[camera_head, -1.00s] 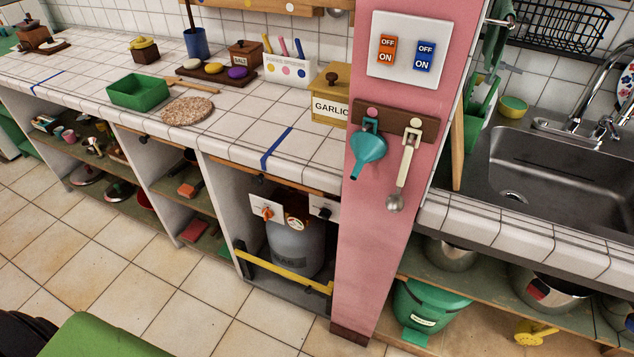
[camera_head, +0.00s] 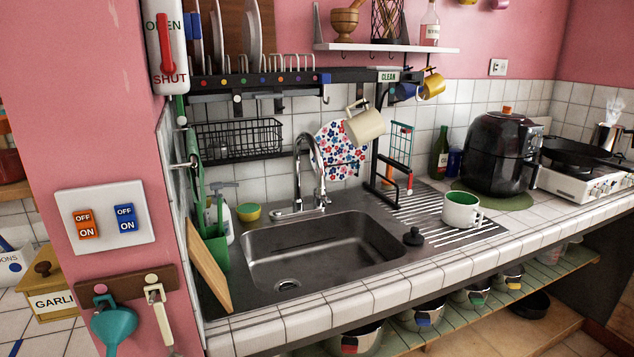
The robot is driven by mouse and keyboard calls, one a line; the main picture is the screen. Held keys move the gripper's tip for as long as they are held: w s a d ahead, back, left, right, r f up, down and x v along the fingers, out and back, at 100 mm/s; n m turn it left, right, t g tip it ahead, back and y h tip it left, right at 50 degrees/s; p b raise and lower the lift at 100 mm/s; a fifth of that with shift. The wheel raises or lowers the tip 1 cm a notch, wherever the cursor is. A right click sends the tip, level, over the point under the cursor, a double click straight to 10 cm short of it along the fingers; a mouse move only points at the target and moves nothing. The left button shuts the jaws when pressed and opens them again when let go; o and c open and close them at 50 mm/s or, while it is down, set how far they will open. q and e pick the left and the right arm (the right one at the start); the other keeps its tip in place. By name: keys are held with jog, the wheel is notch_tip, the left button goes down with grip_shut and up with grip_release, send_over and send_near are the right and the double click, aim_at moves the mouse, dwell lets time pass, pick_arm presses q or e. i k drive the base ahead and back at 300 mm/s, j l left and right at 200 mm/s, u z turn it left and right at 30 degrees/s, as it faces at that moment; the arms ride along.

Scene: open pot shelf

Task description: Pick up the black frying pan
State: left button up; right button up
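A black pan (camera_head: 528,304) lies on the open lower shelf (camera_head: 560,275) under the counter, at the lower right of the head view. It is small in the picture and its handle cannot be made out. Another dark, wide pan (camera_head: 580,151) sits on the white stove (camera_head: 585,183) at the far right. Both look like black pans. Neither of my grippers is in view.
Several steel pots, one of them a pot (camera_head: 422,315) with a blue tag, stand on the shelf left of the pan. Above are the sink (camera_head: 320,250), a white mug (camera_head: 461,209) and a black air fryer (camera_head: 497,152). A pink pillar (camera_head: 75,130) stands at left.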

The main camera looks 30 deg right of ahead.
aim_at(569, 152)
jog(key=z, duration=2.2)
jog(key=i+l, duration=0.5)
jog(key=i, duration=0.2)
